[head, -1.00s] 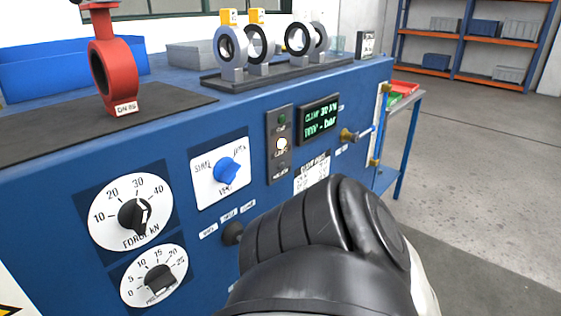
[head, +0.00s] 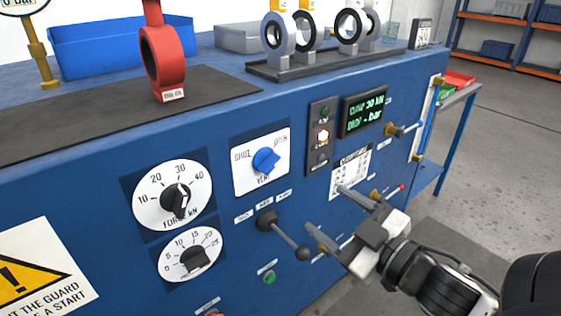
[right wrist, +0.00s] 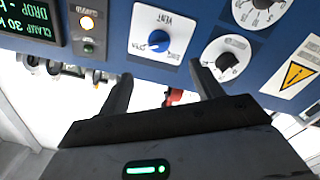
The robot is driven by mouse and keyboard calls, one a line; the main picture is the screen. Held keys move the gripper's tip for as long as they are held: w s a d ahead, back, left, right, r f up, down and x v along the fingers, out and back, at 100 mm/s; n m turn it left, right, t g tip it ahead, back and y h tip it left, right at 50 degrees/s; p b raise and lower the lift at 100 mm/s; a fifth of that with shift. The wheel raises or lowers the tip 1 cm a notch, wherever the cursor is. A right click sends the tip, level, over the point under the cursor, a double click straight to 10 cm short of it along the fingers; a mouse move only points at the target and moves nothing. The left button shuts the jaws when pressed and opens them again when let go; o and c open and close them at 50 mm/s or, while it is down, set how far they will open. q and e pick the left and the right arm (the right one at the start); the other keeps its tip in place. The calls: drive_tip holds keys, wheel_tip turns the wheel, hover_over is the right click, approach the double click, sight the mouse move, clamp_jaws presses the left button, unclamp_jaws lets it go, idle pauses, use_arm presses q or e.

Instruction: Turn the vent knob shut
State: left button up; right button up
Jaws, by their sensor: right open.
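The vent knob (head: 266,161) is a blue knob on a white plate marked SHUT at left and OPEN at upper right. Its ridge appears to slant up toward OPEN. The knob also shows in the right wrist view (right wrist: 158,41), upside down, ahead of the fingers. My right gripper (head: 338,219) is open and empty, below and right of the knob, apart from it. Its two fingers (right wrist: 163,90) show spread in the right wrist view. My left gripper is not in view.
A black lever (head: 283,234) juts from the panel between the knob and my right gripper. Force dial (head: 173,195) and a lower dial (head: 190,256) are at left. A lamp strip (head: 321,137) and display (head: 363,113) are at right.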

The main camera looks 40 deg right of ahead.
drive_tip(key=b, duration=0.3)
approach(274, 167)
drive_tip(key=w, duration=0.8)
drive_tip(key=shift+w+a, duration=0.1)
drive_tip(key=shift+a, duration=0.05)
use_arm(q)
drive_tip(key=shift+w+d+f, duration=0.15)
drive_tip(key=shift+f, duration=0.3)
use_arm(e)
drive_tip(key=shift+w+a+f, duration=0.1)
drive_tip(key=shift+w+f, duration=0.05)
drive_tip(key=shift+w, duration=0.5)
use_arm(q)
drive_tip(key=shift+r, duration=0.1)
use_arm(e)
drive_tip(key=c, duration=1)
